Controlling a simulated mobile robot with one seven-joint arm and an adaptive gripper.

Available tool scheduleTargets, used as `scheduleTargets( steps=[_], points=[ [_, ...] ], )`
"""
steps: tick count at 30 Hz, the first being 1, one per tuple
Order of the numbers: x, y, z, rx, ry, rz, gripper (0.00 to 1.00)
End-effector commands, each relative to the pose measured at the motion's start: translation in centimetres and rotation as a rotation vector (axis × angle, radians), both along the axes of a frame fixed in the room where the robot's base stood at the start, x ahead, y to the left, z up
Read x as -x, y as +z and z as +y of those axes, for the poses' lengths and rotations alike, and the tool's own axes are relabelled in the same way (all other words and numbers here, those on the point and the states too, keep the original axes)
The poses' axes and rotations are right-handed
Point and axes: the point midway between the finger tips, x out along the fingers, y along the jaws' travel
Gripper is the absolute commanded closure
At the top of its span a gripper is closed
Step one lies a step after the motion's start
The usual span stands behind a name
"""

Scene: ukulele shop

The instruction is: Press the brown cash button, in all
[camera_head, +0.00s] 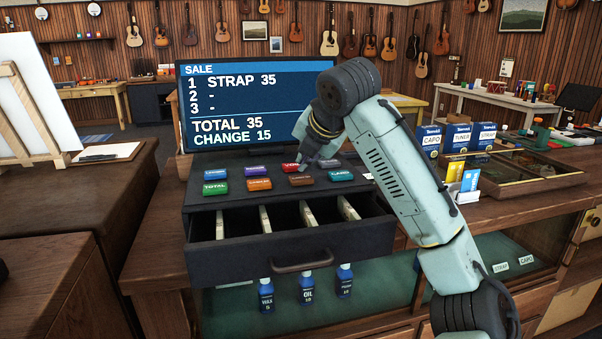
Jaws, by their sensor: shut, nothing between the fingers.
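The brown button (301,180) is in the front row of the register's (193,205) sloped key panel, between an orange and a teal button; its label is too small to read. My gripper (306,158) points down over the back row, by the red button (290,167), behind and above the brown one. It is shut and empty, partly hidden by my wrist; I cannot tell whether it touches a button. The screen (258,105) reads SALE, STRAP 35, TOTAL 35, CHANGE 15. The cash drawer (290,252) stands open below the keys.
The green TOTAL button (215,188) is at the front left of the panel. Blue boxes (457,137) and a glass-topped case (515,170) stand on the counter to the right. Small blue bottles (307,285) stand below the drawer. A white canvas (35,90) is at the left.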

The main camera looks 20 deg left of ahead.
Motion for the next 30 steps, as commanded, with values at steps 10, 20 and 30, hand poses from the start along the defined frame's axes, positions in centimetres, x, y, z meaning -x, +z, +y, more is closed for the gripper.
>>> scheduleTargets(
  steps=[10,20,30],
  points=[
    [0.0,0.5,0.0,0.000,0.000,0.000,1.00],
    [0.0,3.8,0.0,-0.001,0.001,0.000,1.00],
    [0.0,4.9,0.0,-0.001,-0.001,0.000,1.00]
  ],
)
